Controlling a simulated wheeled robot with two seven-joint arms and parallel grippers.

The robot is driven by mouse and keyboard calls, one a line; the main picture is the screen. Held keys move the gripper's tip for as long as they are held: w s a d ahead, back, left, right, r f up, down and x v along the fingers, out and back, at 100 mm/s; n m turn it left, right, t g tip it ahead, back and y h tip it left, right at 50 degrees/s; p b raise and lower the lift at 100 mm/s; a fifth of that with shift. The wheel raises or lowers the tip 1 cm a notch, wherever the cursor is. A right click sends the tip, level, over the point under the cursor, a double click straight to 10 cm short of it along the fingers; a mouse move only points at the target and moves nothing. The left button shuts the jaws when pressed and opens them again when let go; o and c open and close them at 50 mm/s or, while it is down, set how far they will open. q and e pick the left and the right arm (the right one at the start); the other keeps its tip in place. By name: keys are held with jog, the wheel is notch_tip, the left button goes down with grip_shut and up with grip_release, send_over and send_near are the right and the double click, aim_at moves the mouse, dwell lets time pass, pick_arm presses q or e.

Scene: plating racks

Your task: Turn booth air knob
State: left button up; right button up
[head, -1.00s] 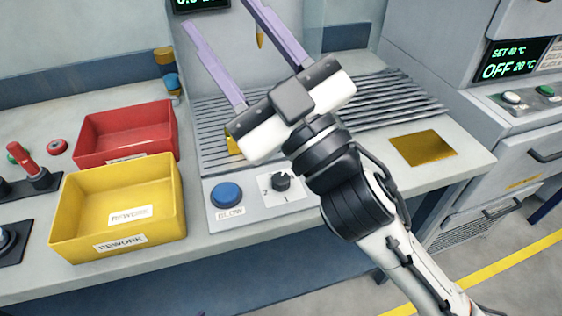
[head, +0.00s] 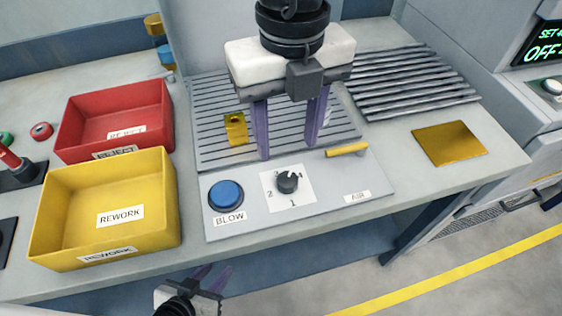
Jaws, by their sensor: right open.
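The black air knob (head: 288,182) stands on a white plate (head: 305,198) numbered around it, on the grey panel at the bench front. Digits 2 and 1 are readable left of and below the knob. Its exact pointing is too small to tell. My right gripper (head: 287,152) points down towards the panel, open and empty. Its two purple fingers hang just behind the knob in the picture, one to each side, apart from it. My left gripper (head: 214,276) is low at the bottom edge, in front of the bench, with its fingers apart and empty.
A blue BLOW button (head: 226,195) is left of the knob; a yellow bar (head: 347,149) and AIR label (head: 357,197) are right. Yellow REWORK (head: 60,225) and red REJECT (head: 75,125) bins stand left. Gold plates (head: 236,129) (head: 449,143) lie on the slatted grille and bench.

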aim_at(288, 179)
notch_tip(288, 179, down, 10)
jog(key=shift+d+p, duration=0.1)
jog(key=shift+p, duration=0.55)
jog(key=c, duration=1)
